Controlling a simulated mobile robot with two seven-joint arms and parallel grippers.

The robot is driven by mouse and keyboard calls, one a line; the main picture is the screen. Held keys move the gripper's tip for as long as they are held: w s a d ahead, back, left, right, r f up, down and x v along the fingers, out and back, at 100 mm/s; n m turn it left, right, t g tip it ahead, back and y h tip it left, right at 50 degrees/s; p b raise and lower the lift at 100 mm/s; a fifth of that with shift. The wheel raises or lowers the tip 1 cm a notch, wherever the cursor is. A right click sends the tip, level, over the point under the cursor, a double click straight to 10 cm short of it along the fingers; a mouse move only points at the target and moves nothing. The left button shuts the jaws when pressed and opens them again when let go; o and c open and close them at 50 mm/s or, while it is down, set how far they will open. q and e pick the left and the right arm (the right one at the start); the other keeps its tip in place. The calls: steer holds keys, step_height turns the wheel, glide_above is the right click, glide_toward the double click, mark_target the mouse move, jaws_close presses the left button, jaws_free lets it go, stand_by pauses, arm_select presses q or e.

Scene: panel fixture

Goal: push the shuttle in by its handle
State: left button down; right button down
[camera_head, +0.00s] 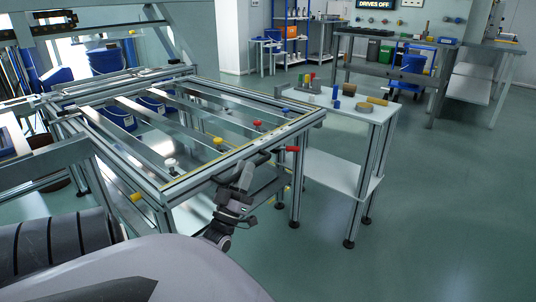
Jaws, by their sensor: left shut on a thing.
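The panel fixture is a metal frame table (178,196) with long rails across its top. A red handle (292,149) sticks out past the frame's right front side; it looks like the shuttle's handle. My left gripper (277,152) reaches up from below to that side and is shut at the inner end of the red handle. The fingers are small and dark, so the exact grip is hard to see. The shuttle's body cannot be made out. My right gripper is not in view.
Red, yellow and white knobs sit on the rails, among them a red knob (257,123) and a white knob (170,163). A white side table (358,112) with small coloured parts stands close behind the handle. The floor (430,210) to the right is clear.

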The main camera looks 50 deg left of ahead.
mark_target(233, 165)
arm_select(q)
steer(key=shift+s+a+b, duration=0.25)
steer(key=shift+a, duration=0.75)
steer(key=shift+s+a+b, duration=0.2)
steer(key=shift+s+a, duration=0.05)
steer(key=shift+a, duration=0.75)
steer(key=c, duration=1.1)
jaws_free()
steer(key=v, duration=0.7)
steer(key=shift+f, duration=0.1)
